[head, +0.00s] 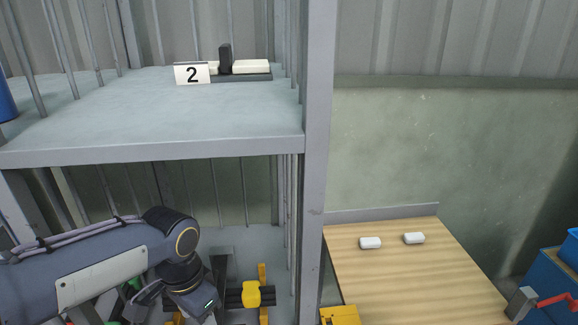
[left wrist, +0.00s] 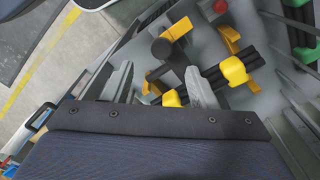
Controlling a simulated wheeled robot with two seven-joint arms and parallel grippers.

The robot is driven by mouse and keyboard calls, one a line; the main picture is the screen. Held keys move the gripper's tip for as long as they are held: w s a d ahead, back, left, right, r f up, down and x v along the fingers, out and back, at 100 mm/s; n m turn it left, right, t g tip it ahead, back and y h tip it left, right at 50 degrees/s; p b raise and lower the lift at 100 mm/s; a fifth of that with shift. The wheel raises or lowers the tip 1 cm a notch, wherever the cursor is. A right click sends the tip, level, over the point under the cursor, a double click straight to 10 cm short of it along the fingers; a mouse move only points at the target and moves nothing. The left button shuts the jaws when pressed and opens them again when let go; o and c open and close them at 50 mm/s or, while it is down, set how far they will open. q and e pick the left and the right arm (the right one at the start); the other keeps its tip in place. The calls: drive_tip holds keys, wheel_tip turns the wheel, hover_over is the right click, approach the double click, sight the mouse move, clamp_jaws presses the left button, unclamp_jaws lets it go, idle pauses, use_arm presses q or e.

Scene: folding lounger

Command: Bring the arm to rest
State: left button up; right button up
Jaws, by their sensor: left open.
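My left arm (head: 110,258) reaches in from the left in the head view, bent down at the wrist over the lower shelf. My left gripper (left wrist: 160,76) is open in the left wrist view, its two grey fingers apart. No object is clearly held between them. Black and yellow parts (left wrist: 234,70) lie on the lower shelf near the fingers. They also show in the head view (head: 252,294) to the right of my wrist. In the head view my own wrist hides part of the shelf and most of the gripper. My right gripper is not in view.
The upper shelf (head: 150,105) sits above my arm and holds a card marked 2 (head: 192,73). A grey post (head: 317,150) stands to its right. Two white blocks lie on a wooden table (head: 410,275). A blue box (head: 555,275) is at the far right.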

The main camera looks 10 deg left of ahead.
use_arm(q)
drive_tip(key=s+n+t+h, duration=0.3)
drive_tip(key=s+n+t, duration=0.2)
drive_tip(key=s, duration=0.5)
drive_tip(key=d+n, duration=0.1)
drive_tip(key=n, duration=0.1)
drive_tip(key=shift+s+n, duration=0.3)
drive_tip(key=shift+s, duration=0.1)
drive_tip(key=shift+s+a+r+t, duration=0.1)
drive_tip(key=shift+t, duration=0.2)
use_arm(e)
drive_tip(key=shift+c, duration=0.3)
